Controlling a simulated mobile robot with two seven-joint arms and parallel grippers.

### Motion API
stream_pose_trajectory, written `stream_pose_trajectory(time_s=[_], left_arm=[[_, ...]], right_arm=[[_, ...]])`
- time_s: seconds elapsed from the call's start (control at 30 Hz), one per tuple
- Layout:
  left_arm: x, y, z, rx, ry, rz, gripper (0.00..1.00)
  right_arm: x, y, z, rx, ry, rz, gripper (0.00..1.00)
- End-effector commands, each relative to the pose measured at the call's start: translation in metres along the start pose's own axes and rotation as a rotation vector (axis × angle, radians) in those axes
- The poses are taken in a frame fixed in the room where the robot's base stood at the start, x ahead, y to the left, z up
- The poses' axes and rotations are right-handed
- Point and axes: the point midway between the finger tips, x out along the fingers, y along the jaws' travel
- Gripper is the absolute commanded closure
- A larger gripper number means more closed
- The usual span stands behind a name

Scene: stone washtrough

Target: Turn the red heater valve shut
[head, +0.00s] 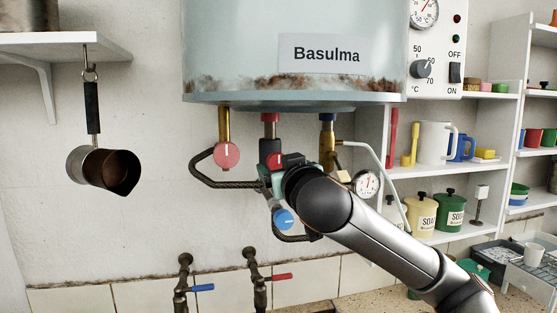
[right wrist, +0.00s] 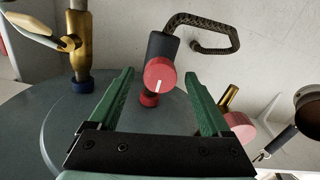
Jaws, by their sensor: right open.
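The red valve knob (right wrist: 160,75), with a white line mark pointing down in the right wrist view, sits on a black-sleeved pipe under the water heater (right wrist: 75,125). In the head view the knob (head: 274,160) shows partly behind my right gripper (head: 277,172). My right gripper is open; in the right wrist view its green fingers (right wrist: 160,78) stand either side of the knob with gaps on both sides. I cannot tell whether the fingertips reach past its face. My left gripper is not in view.
A paler red knob (head: 227,155) on a brass pipe hangs to the left, with a braided hose (head: 215,184) close by. A blue knob (head: 283,218) is just below my gripper, and a pressure gauge (head: 367,184) is to its right. A dark pot (head: 105,170) hangs far left.

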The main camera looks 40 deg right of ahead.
Motion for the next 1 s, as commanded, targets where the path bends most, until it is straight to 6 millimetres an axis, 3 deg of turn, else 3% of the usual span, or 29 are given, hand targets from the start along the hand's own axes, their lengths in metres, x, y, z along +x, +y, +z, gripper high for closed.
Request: stream_pose_trajectory(time_s=[0.2, 0.5, 1.0], left_arm=[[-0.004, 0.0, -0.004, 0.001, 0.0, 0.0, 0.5], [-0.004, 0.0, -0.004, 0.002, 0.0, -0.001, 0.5], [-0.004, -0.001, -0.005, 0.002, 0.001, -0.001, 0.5]], right_arm=[[0.018, 0.0, 0.0, 0.0, -0.001, -0.001, 0.18], [0.02, -0.001, 0.0, 0.0, 0.001, -0.001, 0.19], [0.019, -0.001, 0.0, 0.0, 0.0, -0.001, 0.76]])
